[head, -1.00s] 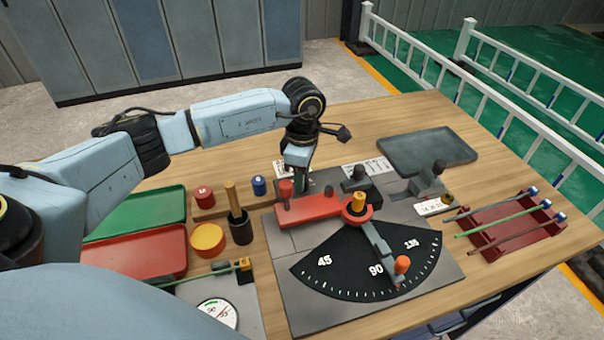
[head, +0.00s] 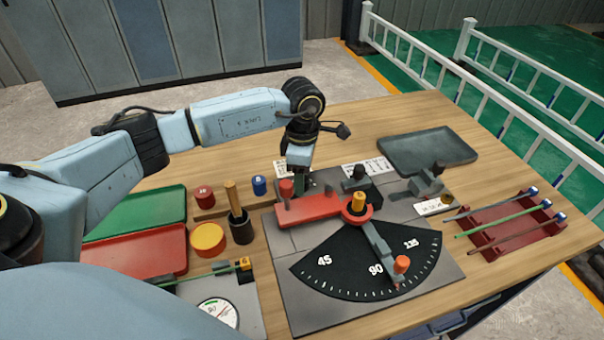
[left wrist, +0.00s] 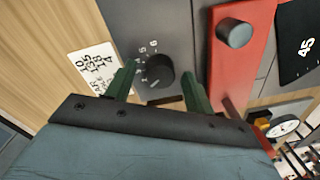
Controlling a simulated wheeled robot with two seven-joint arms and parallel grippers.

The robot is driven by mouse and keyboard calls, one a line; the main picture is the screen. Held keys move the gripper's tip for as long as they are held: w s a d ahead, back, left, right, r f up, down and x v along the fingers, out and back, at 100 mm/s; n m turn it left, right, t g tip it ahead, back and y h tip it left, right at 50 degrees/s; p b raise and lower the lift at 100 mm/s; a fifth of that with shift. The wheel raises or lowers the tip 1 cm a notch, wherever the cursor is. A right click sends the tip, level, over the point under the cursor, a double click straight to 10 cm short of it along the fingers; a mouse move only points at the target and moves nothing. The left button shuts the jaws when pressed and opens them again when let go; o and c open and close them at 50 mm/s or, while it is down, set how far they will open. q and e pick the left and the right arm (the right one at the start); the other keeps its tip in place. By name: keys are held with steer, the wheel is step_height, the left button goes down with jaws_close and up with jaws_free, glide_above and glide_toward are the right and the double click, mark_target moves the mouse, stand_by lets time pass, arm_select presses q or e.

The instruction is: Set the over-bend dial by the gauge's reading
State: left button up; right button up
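The over-bend dial (left wrist: 154,72) is a small black knob with a white scale on the grey bender plate (left wrist: 185,22). In the left wrist view it sits between and just beyond the green fingers of my left gripper (left wrist: 158,84), which are open and apart from it. In the head view my left gripper (head: 300,180) points down at the plate's back left and hides the dial. The gauge (head: 217,312) has a round white face with a green band, at the table's front left; its reading is too small to tell. A green bar (head: 215,272) lies beside it. My right gripper is not in view.
The red bender arm (head: 308,213) lies close to the left gripper. The black angle scale (head: 345,265) is in front. Red (head: 130,255) and green (head: 125,215) trays stand left, a bar rack (head: 510,228) right, and a grey tray (head: 400,150) behind.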

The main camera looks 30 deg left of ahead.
arm_select(q)
steer(key=shift+r, duration=0.1)
step_height(320, 180, up, 13)
steer(key=shift+w, duration=0.25)
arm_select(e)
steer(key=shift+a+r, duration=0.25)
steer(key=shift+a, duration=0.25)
arm_select(q)
steer(key=shift+a+r, duration=0.1)
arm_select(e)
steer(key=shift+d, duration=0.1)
